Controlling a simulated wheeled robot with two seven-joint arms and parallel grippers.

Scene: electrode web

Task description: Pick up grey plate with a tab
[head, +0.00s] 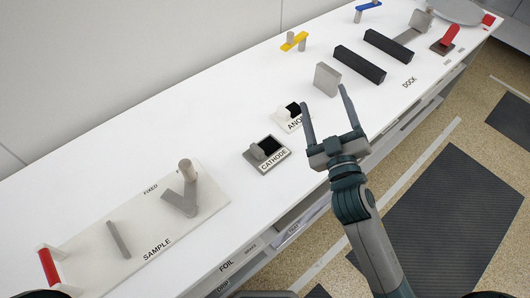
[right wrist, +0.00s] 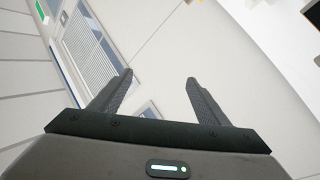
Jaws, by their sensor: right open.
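My right gripper (head: 324,95) reaches over the white bench, open and empty. Its two fingers stand apart in the right wrist view (right wrist: 159,78), with nothing between them. A grey upright block (head: 327,79) shows just beyond the fingertips, apart from them as far as I can tell. Small grey pieces stand by the black squares of the CATHODE holder (head: 267,153) and the ANODE holder (head: 291,115), the latter partly behind a finger. Grey flat pieces lie at the SAMPLE board (head: 150,225). I cannot tell which grey piece has the tab. My left gripper is out of view.
Two black bars (head: 360,64) lie near the DOCK label. A yellow piece (head: 294,41), a blue piece (head: 368,6) and a red handle (head: 449,35) stand farther back. A red bar (head: 48,267) is at the front left. Bare bench (head: 225,110) lies left of the holders.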

